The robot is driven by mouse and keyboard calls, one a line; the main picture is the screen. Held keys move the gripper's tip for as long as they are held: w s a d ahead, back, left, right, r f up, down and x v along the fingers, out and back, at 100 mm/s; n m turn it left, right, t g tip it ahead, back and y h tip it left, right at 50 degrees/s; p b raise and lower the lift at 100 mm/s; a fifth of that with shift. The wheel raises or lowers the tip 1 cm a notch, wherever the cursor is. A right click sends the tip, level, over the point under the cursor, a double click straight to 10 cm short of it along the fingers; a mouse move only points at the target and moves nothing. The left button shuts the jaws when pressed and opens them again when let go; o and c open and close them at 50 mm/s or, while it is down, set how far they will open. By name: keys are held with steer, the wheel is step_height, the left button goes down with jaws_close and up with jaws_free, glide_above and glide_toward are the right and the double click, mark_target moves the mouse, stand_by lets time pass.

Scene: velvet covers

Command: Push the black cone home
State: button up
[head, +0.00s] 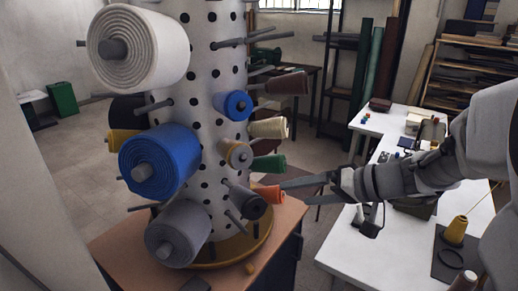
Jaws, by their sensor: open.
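A dark, near-black cone (246,203) sits on a peg low on the right part of the grey perforated column (205,75), its round end facing me. I cannot tell how far along its peg it sits. Another black spool (127,108) shows partly behind the big blue roll at the column's left. My gripper (293,193) comes in from the right, fingers pointing left, open and with nothing seen between them. Its fingertips are close to the orange cone (270,193), just right of the dark cone; contact cannot be told.
Bare pegs and other spools stick out around the column, including a white roll (150,47), a blue roll (170,160), a grey roll (183,232) and a green cone (268,164). A white table (345,258) with items stands at the right, below my arm.

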mark_target(237, 191)
steer(key=p+x, duration=0.1)
steer(key=x, duration=1.6)
steer(key=shift+a, duration=0.15)
steer(key=c, duration=1.3)
steer(key=shift+w+a+f+b, duration=0.2)
steer(key=shift+w+a+b, duration=0.25)
steer(key=shift+w, duration=0.35)
steer(key=shift+w+a+f+b, duration=0.2)
steer(key=shift+w+a+b, duration=0.25)
steer(key=shift+w, duration=0.4)
steer(key=shift+w+a+f+b, duration=0.15)
steer(key=shift+w+a+b, duration=0.25)
steer(key=shift+w, duration=0.4)
steer(key=o, duration=1.3)
